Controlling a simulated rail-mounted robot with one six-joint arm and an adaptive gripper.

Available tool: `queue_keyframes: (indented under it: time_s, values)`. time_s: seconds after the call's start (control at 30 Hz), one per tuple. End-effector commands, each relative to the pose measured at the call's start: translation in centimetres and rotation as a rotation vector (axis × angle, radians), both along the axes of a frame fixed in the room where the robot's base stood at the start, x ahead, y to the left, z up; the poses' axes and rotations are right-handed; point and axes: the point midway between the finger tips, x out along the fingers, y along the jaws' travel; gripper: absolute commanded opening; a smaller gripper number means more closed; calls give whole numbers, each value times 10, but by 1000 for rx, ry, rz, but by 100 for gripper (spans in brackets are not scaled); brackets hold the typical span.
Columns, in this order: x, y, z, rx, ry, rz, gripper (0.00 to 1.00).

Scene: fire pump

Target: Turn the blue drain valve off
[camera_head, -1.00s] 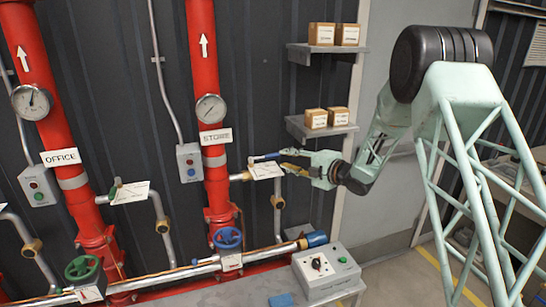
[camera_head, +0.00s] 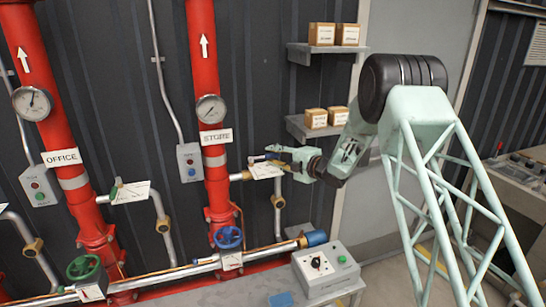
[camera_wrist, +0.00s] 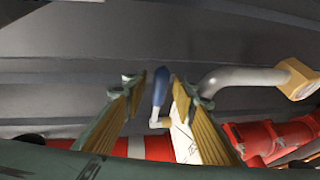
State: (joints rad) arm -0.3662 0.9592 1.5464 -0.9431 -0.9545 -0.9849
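The drain valve's blue lever (camera_wrist: 161,86) shows in the wrist view between my two fingers, with a pale crank part at its lower end. In the head view it is mostly hidden by my gripper (camera_head: 275,156), beside the red STORE pipe (camera_head: 211,95). My gripper (camera_wrist: 160,92) is open, with one finger on each side of the lever. Clear gaps show on both sides, and I see no contact. A white valve card (camera_head: 262,171) hangs just below my fingers. A blue handwheel (camera_head: 228,238) sits lower on the STORE pipe.
The OFFICE pipe (camera_head: 63,125) with a green lever valve (camera_head: 117,190) stands to the left. A curved drain pipe (camera_wrist: 245,77) runs right of my fingers in the wrist view. A grey control box (camera_head: 325,265) stands below. Shelves with small boxes (camera_head: 316,119) are on the wall.

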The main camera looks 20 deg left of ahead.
Motion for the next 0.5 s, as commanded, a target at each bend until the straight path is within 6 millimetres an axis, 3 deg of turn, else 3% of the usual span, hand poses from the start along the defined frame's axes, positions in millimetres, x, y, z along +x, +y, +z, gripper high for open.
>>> queue_keyframes:
  time_s: [0.17,0.43,0.5]
  values:
    - [0,0,0,0,0,0,26]
    - [0,0,0,0,0,0,2]
    - [0,0,0,0,0,0,0]
